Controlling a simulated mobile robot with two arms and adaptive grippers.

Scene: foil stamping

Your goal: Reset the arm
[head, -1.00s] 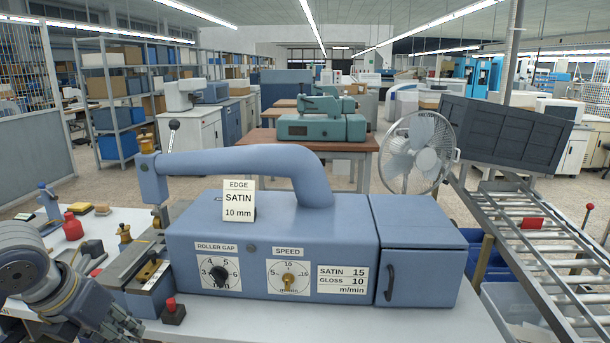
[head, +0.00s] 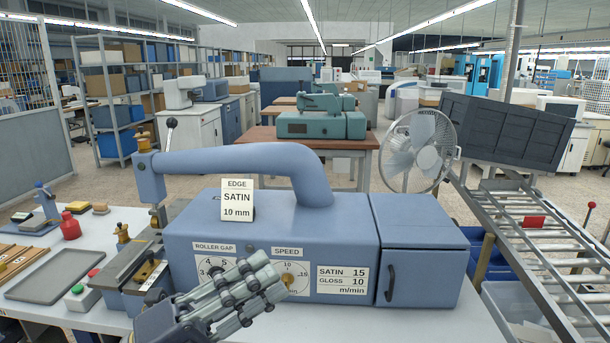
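My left gripper (head: 268,282) is in front of the blue foil stamping machine (head: 345,235), at the height of its dials. Its fingers point up and right and hide much of the roller gap dial (head: 215,265) and part of the speed dial (head: 297,275). Nothing shows held in it, but how far its fingers are apart is unclear. The machine's curved blue arm (head: 240,162) reaches left over the body. A lever with a dark knob (head: 171,124) stands up at its left end. A card reading "EDGE SATIN 10 mm" (head: 237,199) is at the machine's front. My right gripper is out of view.
On the white table (head: 40,285) at left are a grey tray (head: 55,275), a red bottle (head: 70,227), a control box with green and red buttons (head: 85,288) and several small tools. A fan (head: 420,150) and a roller conveyor (head: 545,245) stand at right.

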